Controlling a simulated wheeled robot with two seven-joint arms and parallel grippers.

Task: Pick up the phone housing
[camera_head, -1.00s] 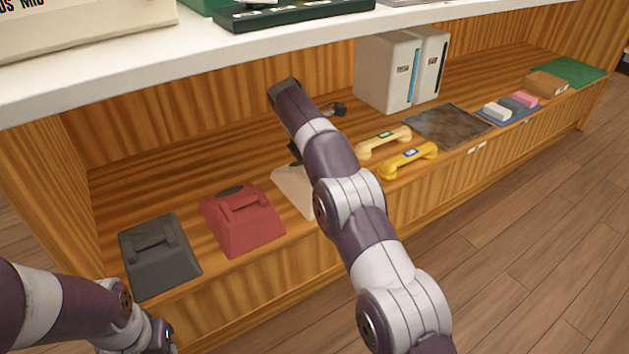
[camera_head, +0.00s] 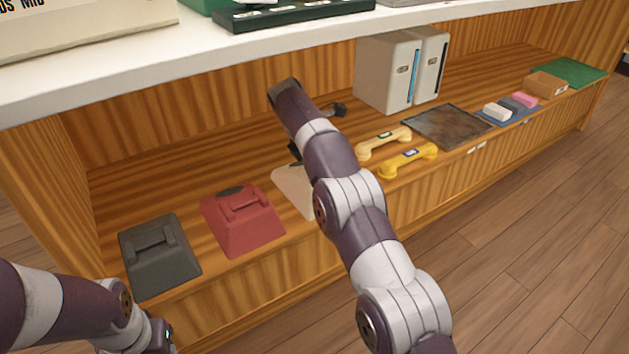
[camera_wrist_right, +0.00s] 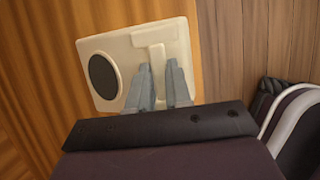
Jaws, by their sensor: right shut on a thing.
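A cream phone housing (camera_head: 293,188) sits on the lower wooden shelf, partly hidden behind my right arm in the head view. The right wrist view shows the housing (camera_wrist_right: 181,30) from above, with a round dark dial spot and a raised cradle. My right gripper (camera_wrist_right: 160,78) is shut on the raised cradle part of the housing. I cannot tell whether the housing is clear of the shelf. A red housing (camera_head: 242,220) and a dark grey housing (camera_head: 158,256) stand to its left. My left arm is at the lower left; its fingertips are not visible.
A cream handset (camera_head: 384,142) and a yellow handset (camera_head: 408,160) lie right of my right arm. Beyond are a dark mat (camera_head: 447,126), white binders (camera_head: 398,70) and a blue tray (camera_head: 512,118) with small blocks. The white upper counter (camera_head: 200,48) overhangs the shelf.

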